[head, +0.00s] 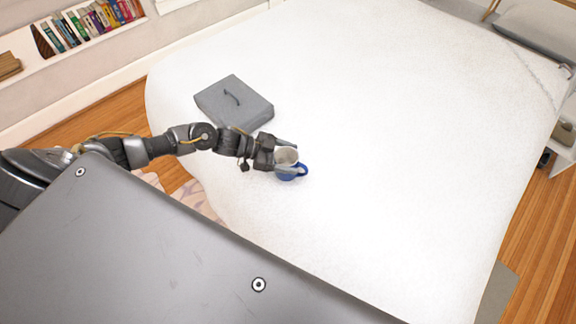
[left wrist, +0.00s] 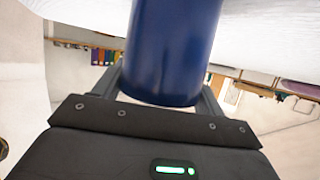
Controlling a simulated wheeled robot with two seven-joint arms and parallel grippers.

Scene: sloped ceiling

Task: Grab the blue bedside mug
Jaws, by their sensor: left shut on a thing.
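The blue mug (head: 291,174) is over the white bed, with its pale inside showing and its handle toward the right in the head view. My left gripper (head: 287,157) is shut on it, with one finger on each side of the body. In the left wrist view the mug's blue side (left wrist: 172,50) fills the middle, between the two fingers of my left gripper (left wrist: 165,82). I cannot tell whether the mug touches the bed. My right gripper is not in view.
The white bed (head: 400,130) takes up most of the head view and is largely bare. A grey box with a handle (head: 233,103) lies on it, close behind my left forearm. A bookshelf (head: 75,45) stands at the upper left. Wooden floor (head: 120,120) shows beside the bed.

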